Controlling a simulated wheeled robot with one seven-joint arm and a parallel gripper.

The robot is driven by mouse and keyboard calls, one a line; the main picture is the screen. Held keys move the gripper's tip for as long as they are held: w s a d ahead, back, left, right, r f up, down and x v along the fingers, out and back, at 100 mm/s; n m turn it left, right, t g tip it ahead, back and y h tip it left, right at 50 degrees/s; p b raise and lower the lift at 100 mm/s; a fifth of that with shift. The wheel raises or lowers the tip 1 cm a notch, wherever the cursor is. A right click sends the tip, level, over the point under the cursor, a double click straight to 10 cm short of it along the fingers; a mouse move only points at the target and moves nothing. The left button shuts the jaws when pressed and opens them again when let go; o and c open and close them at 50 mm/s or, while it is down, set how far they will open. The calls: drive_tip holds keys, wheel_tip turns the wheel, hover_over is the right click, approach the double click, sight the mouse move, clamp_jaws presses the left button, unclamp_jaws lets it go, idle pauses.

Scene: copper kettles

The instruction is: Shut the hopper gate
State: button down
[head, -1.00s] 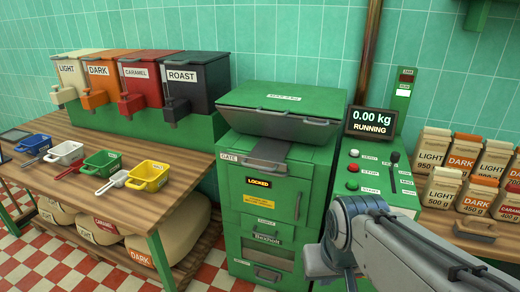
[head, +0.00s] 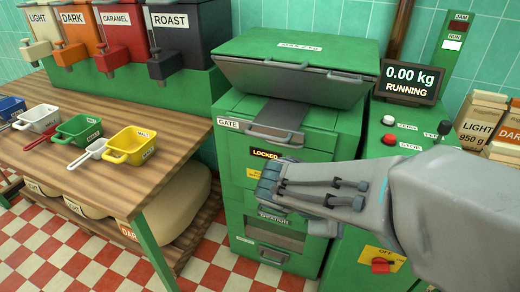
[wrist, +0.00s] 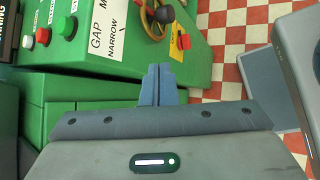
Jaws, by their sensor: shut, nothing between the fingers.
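The hopper gate (head: 281,112) is a dark grey sliding plate with a bar handle at its front. In the head view it sticks out below the green hopper (head: 297,68), beside the GATE label. My gripper (wrist: 158,84) shows in the wrist view with its two blue-grey fingers together and nothing between them. In the head view my arm's end is in front of the green cabinet, lower than the gate handle and apart from it in the picture. It covers part of the cabinet front, near the LOCKED sign (head: 265,154). The gate is out of the wrist view.
A display (head: 409,81) reads 0.00 kg, RUNNING. The button panel (head: 400,125) stands right of the cabinet. A wooden table (head: 60,150) with several scoops, including a yellow one (head: 131,145), is at left. Checkered floor (head: 205,262) shows between table and cabinet.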

drive_tip(key=w+a+f+n+t+h+b, duration=0.2)
drive_tip(key=w+a+n+t+b, duration=0.2)
drive_tip(key=w+a+n+t, duration=0.15)
drive_tip(key=n+t+y+b, duration=0.5)
drive_tip(key=n+t, duration=0.6)
drive_tip(key=n, duration=0.2)
approach(269, 133)
drive_tip(key=w+r, duration=0.1)
drive_tip(key=w+r+b, duration=0.1)
drive_tip(key=w, duration=0.1)
drive_tip(key=shift+d+g, duration=0.2)
drive_tip(key=shift+g, duration=0.05)
drive_tip(key=x, duration=0.4)
drive_tip(key=f+x, duration=0.1)
drive_tip(key=x, duration=0.2)
drive_tip(key=shift+w+d+f, duration=0.15)
drive_tip(key=shift+w, duration=0.05)
drive_tip(key=shift+d+r, duration=0.1)
drive_tip(key=shift+r, duration=0.1)
drive_tip(key=shift+m+h, duration=0.25)
drive_tip(key=shift+h, duration=0.15)
